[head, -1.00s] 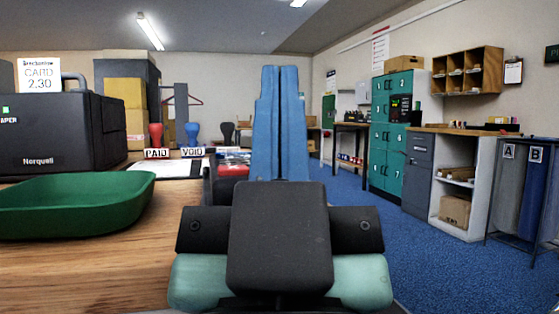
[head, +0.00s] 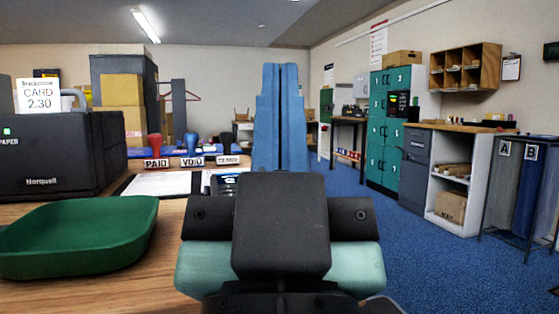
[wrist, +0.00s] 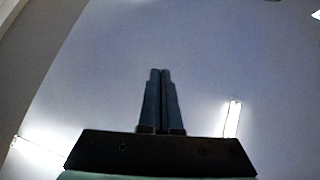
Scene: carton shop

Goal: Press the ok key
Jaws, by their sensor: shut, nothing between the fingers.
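My gripper (head: 280,68) is shut and empty, with its blue fingers pressed together and pointing up in the middle of the head view. In the wrist view my gripper (wrist: 160,72) shows against the ceiling. No key marked ok can be read in either view. A small dark device (head: 225,184) lies on the counter just left of my gripper, partly hidden behind it; I cannot make out its keys. A dark panel (head: 399,104) is set in the teal lockers at the right, far beyond my gripper; its markings are too small to read.
The wooden counter (head: 150,275) holds a green tray (head: 80,237), a black Norquell machine (head: 50,160), a clipboard (head: 160,184) and PAID (head: 156,163) and VOID (head: 192,162) stamps. Teal lockers (head: 385,150) and a grey cabinet (head: 415,172) stand at the right. Blue floor (head: 430,260) is open there.

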